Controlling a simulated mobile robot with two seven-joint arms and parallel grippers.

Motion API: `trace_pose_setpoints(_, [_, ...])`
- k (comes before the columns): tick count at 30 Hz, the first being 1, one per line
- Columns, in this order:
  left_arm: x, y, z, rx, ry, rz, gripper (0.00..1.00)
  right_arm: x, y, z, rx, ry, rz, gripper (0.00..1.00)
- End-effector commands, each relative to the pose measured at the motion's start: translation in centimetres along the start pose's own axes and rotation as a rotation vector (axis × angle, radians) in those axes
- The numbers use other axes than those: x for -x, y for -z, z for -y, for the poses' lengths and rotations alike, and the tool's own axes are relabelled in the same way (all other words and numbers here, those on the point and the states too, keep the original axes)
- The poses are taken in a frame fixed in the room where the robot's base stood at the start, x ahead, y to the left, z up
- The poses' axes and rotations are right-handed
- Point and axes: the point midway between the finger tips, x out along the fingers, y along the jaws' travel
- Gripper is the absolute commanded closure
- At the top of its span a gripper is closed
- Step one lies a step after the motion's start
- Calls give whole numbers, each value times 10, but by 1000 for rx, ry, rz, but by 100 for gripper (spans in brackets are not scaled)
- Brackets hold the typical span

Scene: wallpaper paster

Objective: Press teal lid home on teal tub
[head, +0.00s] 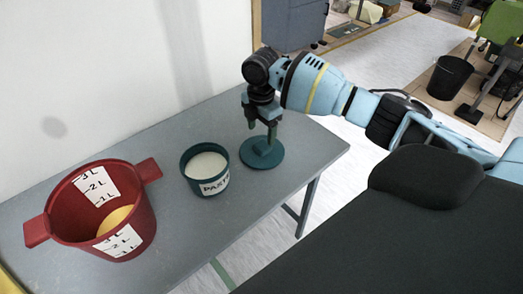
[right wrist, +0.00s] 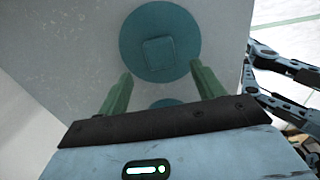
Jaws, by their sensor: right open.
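The teal lid (head: 277,155) lies flat on the grey table, right of the tub and apart from it. It is a round disc with a raised block handle, and it also shows in the right wrist view (right wrist: 185,35). The teal tub (head: 190,180) stands upright and uncovered, with pale paste inside and a "PASTE" label. My right gripper (head: 260,124) is open above the lid, its green fingers pointing down near the handle. In the right wrist view the fingers (right wrist: 161,74) are spread, with nothing between their tips. My left gripper is out of view.
A red bucket (head: 72,212) with litre marks and side handles stands left of the tub, with something yellow inside. The grey table (head: 190,245) is bare in front of the tub. A white wall (head: 85,80) runs behind it. A black bin (head: 450,77) stands on the floor far right.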

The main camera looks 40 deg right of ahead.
Motion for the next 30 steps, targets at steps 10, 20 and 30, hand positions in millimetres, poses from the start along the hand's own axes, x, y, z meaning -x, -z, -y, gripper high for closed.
trace_pose_setpoints(10, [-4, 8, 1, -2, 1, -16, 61, -26, -3, 2, -2, 1, 1, 33])
trace_pose_setpoints(20, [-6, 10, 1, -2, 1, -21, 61, -53, -3, 2, -1, -2, 0, 33])
trace_pose_setpoints(30, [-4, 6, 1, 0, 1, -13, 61, -53, -3, 1, -1, -2, 0, 54])
